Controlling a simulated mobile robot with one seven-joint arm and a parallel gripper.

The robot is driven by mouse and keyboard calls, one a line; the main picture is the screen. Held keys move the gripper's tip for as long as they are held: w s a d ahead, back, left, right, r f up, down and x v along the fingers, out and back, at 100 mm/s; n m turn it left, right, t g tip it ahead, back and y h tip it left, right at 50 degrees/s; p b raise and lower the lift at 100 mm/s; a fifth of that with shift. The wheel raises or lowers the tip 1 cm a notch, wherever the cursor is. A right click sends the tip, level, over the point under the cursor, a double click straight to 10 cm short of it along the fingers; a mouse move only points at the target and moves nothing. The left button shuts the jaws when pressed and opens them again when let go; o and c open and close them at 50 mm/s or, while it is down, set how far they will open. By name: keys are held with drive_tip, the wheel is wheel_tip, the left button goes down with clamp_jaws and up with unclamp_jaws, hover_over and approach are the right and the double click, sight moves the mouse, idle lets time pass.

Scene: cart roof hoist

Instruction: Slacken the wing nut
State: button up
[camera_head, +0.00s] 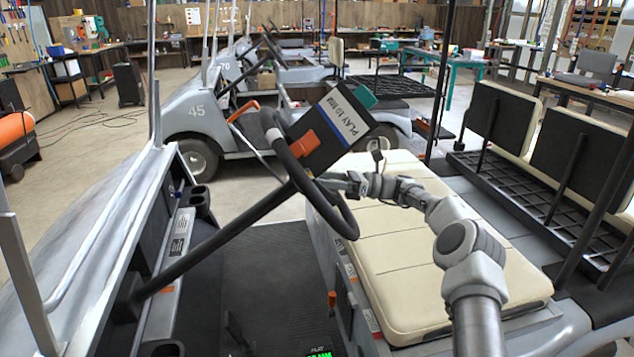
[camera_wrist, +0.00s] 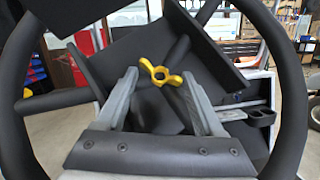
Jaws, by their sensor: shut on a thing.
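The yellow wing nut (camera_wrist: 161,77) shows in the middle of the wrist view, in front of a dark panel under the steering wheel. My gripper (camera_wrist: 160,80) has one grey finger at each wing, and the jaws are shut on the nut. In the head view my gripper (camera_head: 336,181) reaches in from the right, at the seat side of the steering wheel (camera_head: 343,217). The wing nut is hidden from that view.
A black box (camera_head: 325,140) with a "PLAY 10 MM" label and an orange block (camera_head: 306,143) sits at the wheel. The wheel rim surrounds my gripper closely in the wrist view. A cream seat (camera_head: 400,250) lies under my arm. Another cart (camera_head: 200,112) stands behind.

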drive_tip(key=shift+w+r+n+g+b, duration=0.1)
drive_tip(key=shift+n+g+b, duration=0.6)
drive_tip(key=shift+n+g, duration=0.3)
drive_tip(key=o, duration=1.4)
drive_tip(key=shift+m+t+p, duration=1)
drive_tip(key=shift+m+t, duration=0.1)
drive_tip(key=shift+t, duration=0.1)
